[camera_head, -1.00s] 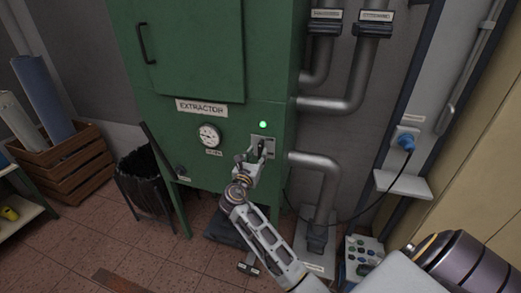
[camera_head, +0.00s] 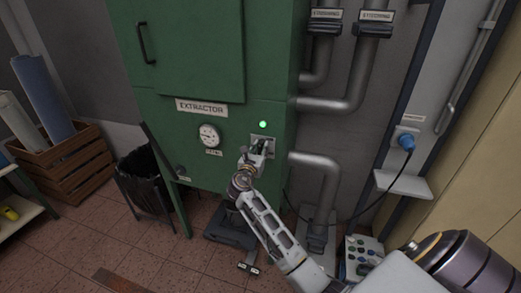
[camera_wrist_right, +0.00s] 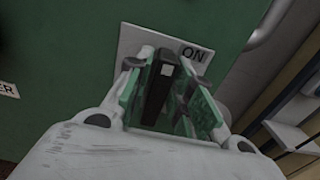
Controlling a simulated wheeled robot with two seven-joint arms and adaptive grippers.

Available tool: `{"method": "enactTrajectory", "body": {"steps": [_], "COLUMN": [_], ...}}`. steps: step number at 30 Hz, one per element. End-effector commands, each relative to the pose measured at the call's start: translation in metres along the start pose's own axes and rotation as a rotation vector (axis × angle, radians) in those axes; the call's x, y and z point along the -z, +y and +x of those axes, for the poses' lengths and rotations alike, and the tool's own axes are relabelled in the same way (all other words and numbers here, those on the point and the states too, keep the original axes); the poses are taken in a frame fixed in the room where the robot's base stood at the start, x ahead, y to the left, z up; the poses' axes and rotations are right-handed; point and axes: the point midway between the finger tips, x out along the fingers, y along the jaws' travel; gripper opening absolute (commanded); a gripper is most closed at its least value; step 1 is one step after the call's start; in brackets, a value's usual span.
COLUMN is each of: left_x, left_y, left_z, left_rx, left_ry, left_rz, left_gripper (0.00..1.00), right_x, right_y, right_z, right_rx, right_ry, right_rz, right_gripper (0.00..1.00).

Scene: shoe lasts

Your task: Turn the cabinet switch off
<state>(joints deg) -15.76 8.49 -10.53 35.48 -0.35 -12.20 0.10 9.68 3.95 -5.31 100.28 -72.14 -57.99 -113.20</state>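The green extractor cabinet (camera_head: 215,130) has a switch plate (camera_head: 272,142) on its lower front, below a lit green lamp (camera_head: 263,125). My left gripper is not in view.
A round gauge (camera_head: 209,135) is left of the switch. Grey pipes (camera_head: 325,160) run close on the right. A black bin (camera_head: 145,180) and a wooden crate (camera_head: 70,165) stand at left. A blue plug (camera_head: 406,142) with a hanging cable is on the right wall.

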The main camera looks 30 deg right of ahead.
Motion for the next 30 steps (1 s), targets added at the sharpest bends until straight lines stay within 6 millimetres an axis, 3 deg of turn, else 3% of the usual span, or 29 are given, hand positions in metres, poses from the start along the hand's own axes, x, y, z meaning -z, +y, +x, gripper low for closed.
{"method": "enactTrajectory", "body": {"steps": [4,19,30], "left_x": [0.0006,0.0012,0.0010], "left_y": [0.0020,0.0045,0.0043], "left_z": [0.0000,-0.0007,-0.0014], "left_rx": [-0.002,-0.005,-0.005], "left_ry": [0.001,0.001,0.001], "left_rz": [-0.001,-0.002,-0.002], "left_gripper": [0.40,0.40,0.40], "right_x": [0.0001,0.0001,0.0007], "right_y": [0.0000,-0.0006,-0.0031], "right_z": [-0.0001,-0.0003,-0.0003], "right_rx": [0.000,0.000,0.000], "right_ry": [0.000,0.000,0.000], "right_rz": [0.000,0.054,0.257], "right_gripper": [0.00,0.00,0.00]}}
